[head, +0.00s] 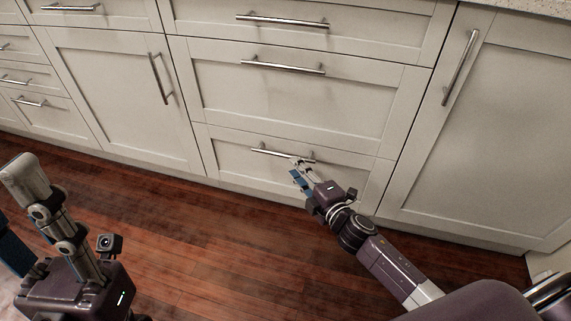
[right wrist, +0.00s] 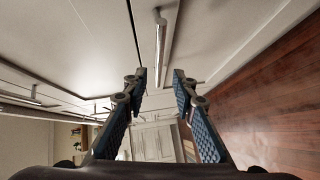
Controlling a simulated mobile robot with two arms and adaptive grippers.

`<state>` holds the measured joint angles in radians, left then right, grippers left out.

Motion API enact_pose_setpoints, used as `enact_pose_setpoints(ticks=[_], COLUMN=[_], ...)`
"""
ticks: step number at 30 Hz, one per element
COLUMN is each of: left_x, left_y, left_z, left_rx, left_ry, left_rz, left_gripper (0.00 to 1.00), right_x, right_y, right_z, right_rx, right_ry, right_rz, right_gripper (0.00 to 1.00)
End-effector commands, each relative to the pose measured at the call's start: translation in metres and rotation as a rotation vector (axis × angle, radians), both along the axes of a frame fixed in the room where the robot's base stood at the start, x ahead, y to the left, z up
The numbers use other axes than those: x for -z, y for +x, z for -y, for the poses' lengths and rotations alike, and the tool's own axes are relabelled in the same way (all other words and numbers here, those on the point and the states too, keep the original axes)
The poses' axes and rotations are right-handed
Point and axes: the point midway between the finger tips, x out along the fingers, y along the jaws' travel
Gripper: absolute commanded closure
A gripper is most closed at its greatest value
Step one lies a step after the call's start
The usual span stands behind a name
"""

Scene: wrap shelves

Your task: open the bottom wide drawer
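The bottom wide drawer (head: 235,151) is the lowest white front in the middle stack in the head view. It looks shut, flush with the cabinet. Its horizontal metal bar handle (head: 272,152) runs along its upper part. My right gripper (head: 298,169) is at the right end of this handle, partly covering it. In the right wrist view, the handle (right wrist: 160,45) lies in line with the gap between the two blue-padded fingers (right wrist: 159,77), which are apart. I cannot tell whether either finger touches it. My left gripper (head: 14,205) is open and empty over the floor, far from the drawer.
Two more wide drawers, the middle one (head: 300,98) and the upper one (head: 350,32), sit above, both shut. Cabinet doors stand left (head: 125,95) and right (head: 490,130). The wooden floor (head: 210,240) before the drawers is clear.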

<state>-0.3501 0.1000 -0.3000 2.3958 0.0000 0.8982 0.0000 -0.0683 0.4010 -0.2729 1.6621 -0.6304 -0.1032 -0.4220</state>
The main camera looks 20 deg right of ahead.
Motion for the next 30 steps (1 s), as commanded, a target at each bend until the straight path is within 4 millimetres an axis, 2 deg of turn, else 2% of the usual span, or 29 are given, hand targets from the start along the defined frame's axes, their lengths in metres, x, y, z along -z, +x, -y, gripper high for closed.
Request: enact_pose_setpoints(ticks=[5,9,18,30], left_x=[0.003,0.007,0.001,-0.003], left_y=[-0.003,-0.002,0.001,0.001], left_z=[-0.001,-0.001,0.001,0.002], left_rx=[0.0,-0.001,-0.002,-0.002], left_ry=[-0.002,-0.002,0.003,0.004], left_rz=[0.011,0.016,0.059,0.071], left_gripper=[0.6,0.6,0.6,0.6], right_x=[0.0,0.004,0.009,0.009], right_y=[0.013,0.032,0.068,0.076], right_z=[-0.003,-0.006,-0.014,-0.016], right_rx=[-0.003,-0.002,-0.002,-0.002], right_ry=[-0.004,-0.002,-0.001,0.0], right_rz=[0.007,0.007,0.005,0.003], right_gripper=[0.75,0.75,0.75,0.75])
